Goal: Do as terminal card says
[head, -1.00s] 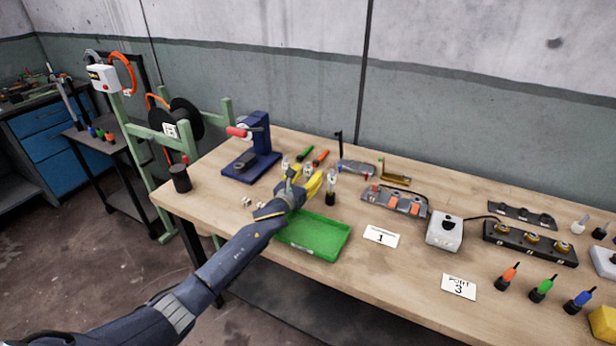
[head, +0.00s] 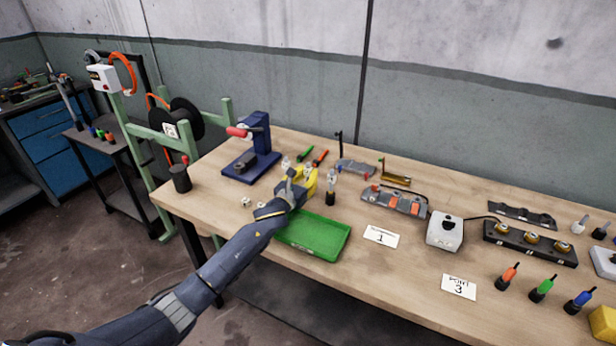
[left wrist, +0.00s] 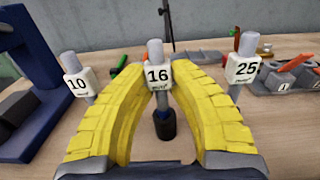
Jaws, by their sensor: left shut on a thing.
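My left gripper (head: 308,182) has its yellow fingers closed around a grey post tagged 16 (left wrist: 157,76) on a dark base; it stands upright, and its base seems to be on the table. A similar post tagged 10 (left wrist: 77,80) stands to its left and one tagged 25 (left wrist: 245,68) to its right, both apart from the fingers. A white card reading 1 (head: 381,237) and another whose writing ends in 3 (head: 459,287) lie on the table. A blue press (head: 258,145) with a red handle stands behind left. My right gripper is out of view.
A green tray (head: 313,238) lies just in front of my left gripper. Small pale pieces lie left of it. A grey switch box (head: 445,230), a black terminal strip (head: 529,243) and orange, green and blue-tipped tools fill the right side.

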